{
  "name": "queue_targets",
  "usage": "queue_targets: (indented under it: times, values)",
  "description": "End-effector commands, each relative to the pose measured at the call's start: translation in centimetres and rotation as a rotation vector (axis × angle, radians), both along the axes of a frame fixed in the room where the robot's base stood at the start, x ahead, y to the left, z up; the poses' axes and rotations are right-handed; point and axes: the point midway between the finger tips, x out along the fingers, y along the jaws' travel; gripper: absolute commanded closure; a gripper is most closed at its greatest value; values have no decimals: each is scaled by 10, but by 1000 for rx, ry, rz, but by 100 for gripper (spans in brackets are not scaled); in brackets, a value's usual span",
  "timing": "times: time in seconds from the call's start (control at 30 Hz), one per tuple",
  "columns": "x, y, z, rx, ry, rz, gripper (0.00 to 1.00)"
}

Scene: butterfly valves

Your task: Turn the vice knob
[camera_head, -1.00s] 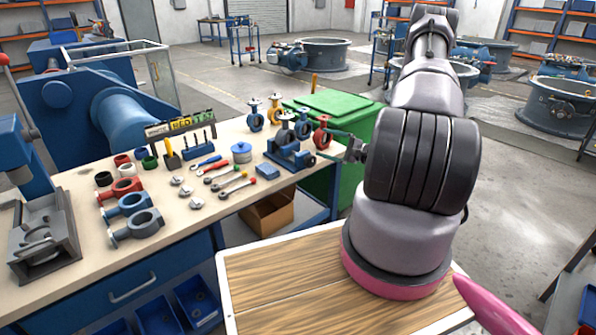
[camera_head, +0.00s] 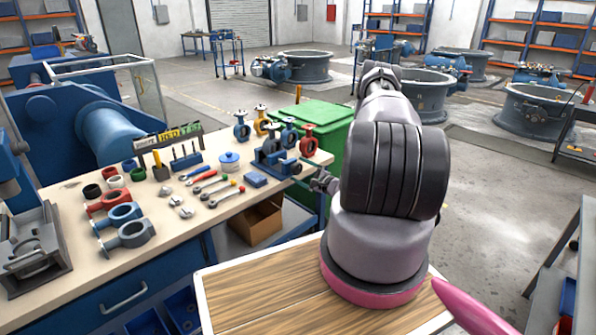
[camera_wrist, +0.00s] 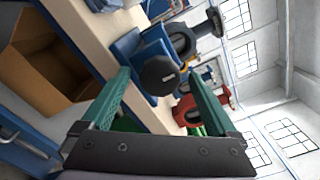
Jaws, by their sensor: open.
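The blue vice (camera_head: 272,160) stands near the right end of the bench. In the wrist view its knob (camera_wrist: 158,73) is a round dark disc seen face-on, with blue vice parts behind it. My gripper (camera_wrist: 160,90) has two green fingers, spread open, one on each side of the knob in the picture. I see no contact, and the depth gap to the knob is hard to judge. In the head view my gripper (camera_head: 322,182) is small and dark, just right of the vice and slightly lower, partly hidden by my arm.
Wrenches, pliers, rings and a blue round tin (camera_head: 229,161) lie on the bench (camera_head: 172,226) to the left. Butterfly valves, one red (camera_head: 308,140), stand behind the vice. A green bin (camera_head: 318,117) is behind the bench end. A cardboard box (camera_head: 258,222) sits below.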

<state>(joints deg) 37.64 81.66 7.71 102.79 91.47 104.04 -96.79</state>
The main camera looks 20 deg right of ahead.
Motion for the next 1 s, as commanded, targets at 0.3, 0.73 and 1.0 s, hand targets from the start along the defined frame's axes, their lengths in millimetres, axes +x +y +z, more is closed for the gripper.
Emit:
queue_targets:
  times: [0.3,0.73,1.0]
  values:
    - [14,5,0,1,0,0,6]
    - [14,5,0,1,0,0,92]
    - [14,5,0,40,15,0,92]
